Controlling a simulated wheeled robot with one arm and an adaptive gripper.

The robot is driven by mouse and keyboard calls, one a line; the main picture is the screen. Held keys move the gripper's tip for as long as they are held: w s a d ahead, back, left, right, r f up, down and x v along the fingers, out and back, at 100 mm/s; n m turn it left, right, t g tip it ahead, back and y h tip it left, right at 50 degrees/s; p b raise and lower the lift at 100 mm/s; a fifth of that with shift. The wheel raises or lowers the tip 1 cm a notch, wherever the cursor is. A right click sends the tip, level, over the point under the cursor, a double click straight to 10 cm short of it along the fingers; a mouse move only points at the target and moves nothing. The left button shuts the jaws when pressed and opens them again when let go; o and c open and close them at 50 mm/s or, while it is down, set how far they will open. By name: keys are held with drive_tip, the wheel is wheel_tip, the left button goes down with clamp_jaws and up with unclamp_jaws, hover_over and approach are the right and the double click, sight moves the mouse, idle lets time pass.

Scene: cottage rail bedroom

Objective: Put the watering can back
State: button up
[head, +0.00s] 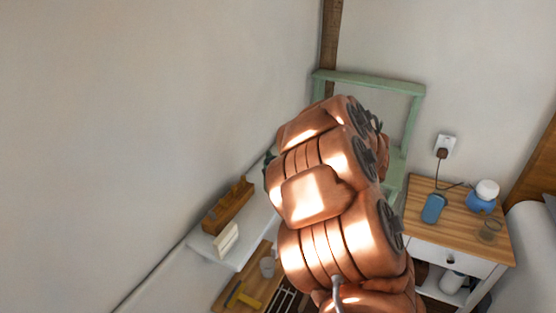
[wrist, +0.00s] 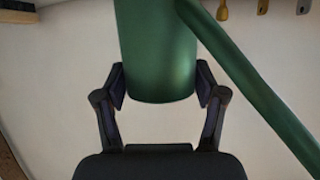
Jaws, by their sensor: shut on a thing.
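The green watering can (wrist: 158,55) fills the upper middle of the wrist view, with its long green spout or handle (wrist: 255,90) slanting down to the right. My gripper (wrist: 161,88) is shut on its body, one dark finger on each side. The top of the can is cut off by the frame. In the head view my copper-coloured arm hides my gripper and nearly all of the can; only a small dark green patch shows at the arm's left edge.
Below is a wooden surface (head: 230,292) with a cup. A pale green frame (head: 370,82) stands in the corner. A nightstand (head: 450,237) at right holds a blue device.

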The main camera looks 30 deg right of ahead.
drive_tip(key=shift+w+d+f+p, duration=0.75)
drive_tip(key=shift+w+d, duration=0.5)
drive_tip(key=shift+w, duration=0.6)
drive_tip(key=shift+w+d+f+p, duration=0.7)
drive_tip(key=shift+w+d, duration=0.6)
drive_tip(key=shift+w, duration=0.5)
drive_tip(key=shift+w+d+f+p, duration=0.55)
drive_tip(key=shift+w+d+f, duration=0.55)
drive_tip(key=shift+w, duration=0.75)
drive_tip(key=shift+d+r, duration=0.1)
drive_tip(key=o, duration=1.5)
